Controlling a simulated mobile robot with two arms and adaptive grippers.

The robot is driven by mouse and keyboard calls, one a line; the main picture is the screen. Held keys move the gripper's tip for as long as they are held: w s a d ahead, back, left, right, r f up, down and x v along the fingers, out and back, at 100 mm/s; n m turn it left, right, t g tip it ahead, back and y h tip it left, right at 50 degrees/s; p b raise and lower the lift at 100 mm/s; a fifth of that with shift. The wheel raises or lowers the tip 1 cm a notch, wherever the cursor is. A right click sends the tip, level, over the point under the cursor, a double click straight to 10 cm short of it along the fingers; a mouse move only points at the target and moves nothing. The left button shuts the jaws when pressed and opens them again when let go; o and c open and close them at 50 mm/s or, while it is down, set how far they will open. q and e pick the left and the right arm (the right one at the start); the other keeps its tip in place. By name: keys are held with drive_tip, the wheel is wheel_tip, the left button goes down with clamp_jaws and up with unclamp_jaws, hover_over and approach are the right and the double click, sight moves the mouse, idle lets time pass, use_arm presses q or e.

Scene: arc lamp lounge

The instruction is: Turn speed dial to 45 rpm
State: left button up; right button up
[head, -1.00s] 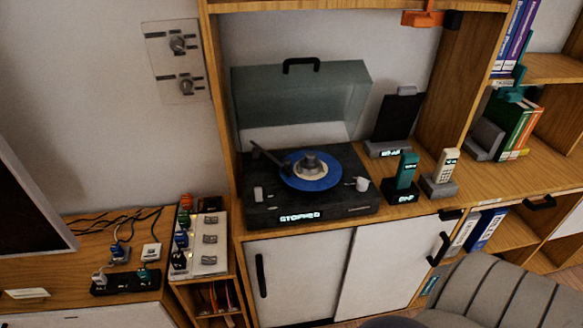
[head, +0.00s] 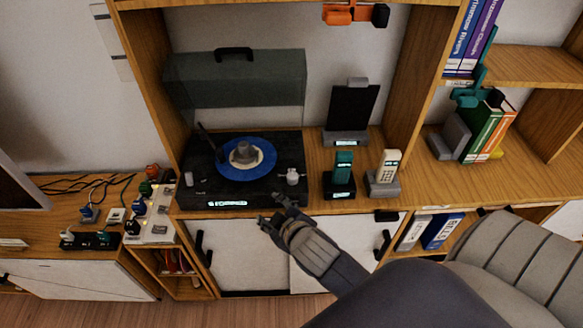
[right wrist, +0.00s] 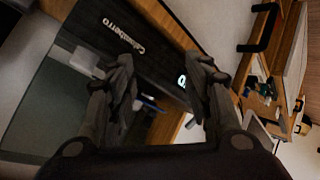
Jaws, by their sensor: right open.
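The dark turntable (head: 247,188) stands on the wooden cabinet with a blue record (head: 240,172) on it. A pale knob (head: 292,177) is at its right front and a small grey control (head: 189,179) at its left front. I cannot tell their settings or labels. The lit front display (head: 228,203) is too small to read now. My right gripper (head: 271,210) is open and empty just in front of the turntable's front edge, apart from the pale knob. My left gripper is not in view.
The raised lid (head: 235,80) stands behind the turntable. A teal handset (head: 343,164), a cream handset (head: 388,164) and a black panel on a stand (head: 352,108) are to its right. A grey chair (head: 520,260) fills the lower right. Cables and plugs lie at left.

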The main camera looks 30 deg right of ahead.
drive_tip(key=w+a+r+n+t+y, duration=0.3)
drive_tip(key=w+r+n+t, duration=0.15)
drive_tip(key=r, duration=0.55)
drive_tip(key=w+a+r+n+t+y, duration=0.2)
drive_tip(key=w+a+r+n+t, duration=0.15)
drive_tip(key=w+r+n, duration=0.4)
drive_tip(key=s+a+r+n+g+y, duration=0.2)
drive_tip(key=a+r+n+g+y, duration=0.2)
drive_tip(key=a+n+y, duration=0.45)
drive_tip(key=s+a+r+n+g+y, duration=0.2)
drive_tip(key=a+r+n+g+y, duration=0.3)
drive_tip(key=n, duration=0.6)
drive_tip(key=n+g+h+p, duration=0.1)
drive_tip(key=n+g+h, duration=1.05)
drive_tip(key=h, duration=0.55)
hover_over(292, 175)
wheel_tip(292, 175, down, 14)
drive_tip(key=n+t, duration=0.1)
drive_tip(key=t, duration=0.1)
wheel_tip(292, 175, down, 8)
drive_tip(key=shift+f+p, duration=0.15)
drive_tip(key=shift+p, duration=0.95)
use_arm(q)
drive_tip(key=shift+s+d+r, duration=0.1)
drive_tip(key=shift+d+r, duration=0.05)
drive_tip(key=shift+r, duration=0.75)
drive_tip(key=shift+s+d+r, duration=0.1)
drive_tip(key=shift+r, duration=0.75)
use_arm(e)
drive_tip(key=shift+f, duration=0.65)
